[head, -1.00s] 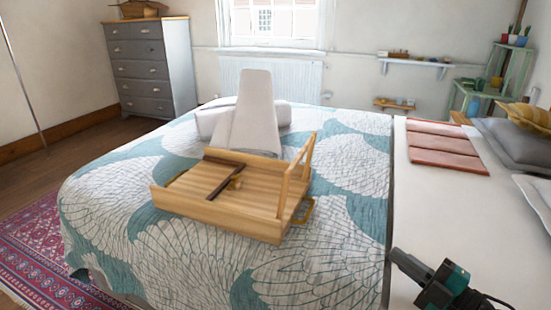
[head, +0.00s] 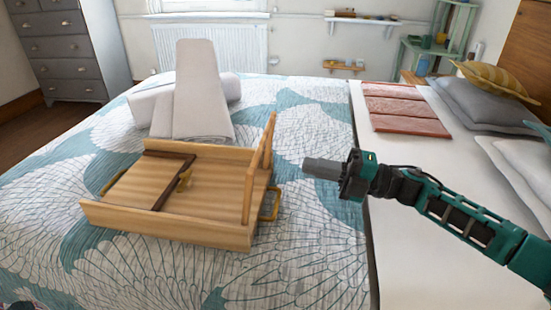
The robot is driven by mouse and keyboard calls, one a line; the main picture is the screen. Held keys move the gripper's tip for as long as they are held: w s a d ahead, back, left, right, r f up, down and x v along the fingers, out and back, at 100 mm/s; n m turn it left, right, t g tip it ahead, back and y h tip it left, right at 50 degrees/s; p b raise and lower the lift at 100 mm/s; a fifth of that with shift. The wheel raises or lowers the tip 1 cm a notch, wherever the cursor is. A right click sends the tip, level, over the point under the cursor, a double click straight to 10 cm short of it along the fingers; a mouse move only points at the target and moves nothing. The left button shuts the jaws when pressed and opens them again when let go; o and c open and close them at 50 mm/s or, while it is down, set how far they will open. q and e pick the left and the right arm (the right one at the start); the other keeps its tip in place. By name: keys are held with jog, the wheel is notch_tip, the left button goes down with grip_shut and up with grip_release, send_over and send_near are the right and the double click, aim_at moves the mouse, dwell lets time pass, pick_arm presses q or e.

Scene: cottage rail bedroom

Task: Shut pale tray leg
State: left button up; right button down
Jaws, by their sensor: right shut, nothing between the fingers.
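The pale wooden tray (head: 215,236) lies on the patterned bedspread. Its pale leg (head: 259,170) stands up from the tray's right end, unfolded and tilted slightly. A dark strip (head: 174,180) crosses the tray's inside, with a small brass-coloured piece beside it. A brass-coloured handle (head: 275,203) shows at the right end, another at the left. My right gripper (head: 308,165) is shut and empty, just right of the raised leg and apart from it, pointing left. My left gripper is not in view.
White rolled and folded towels (head: 198,95) stand behind the tray. A folded reddish cloth (head: 405,110) lies on the white bedding at right, near grey pillows (head: 490,100). The bedspread in front of and right of the tray is clear.

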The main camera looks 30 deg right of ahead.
jog(key=x, duration=0.8)
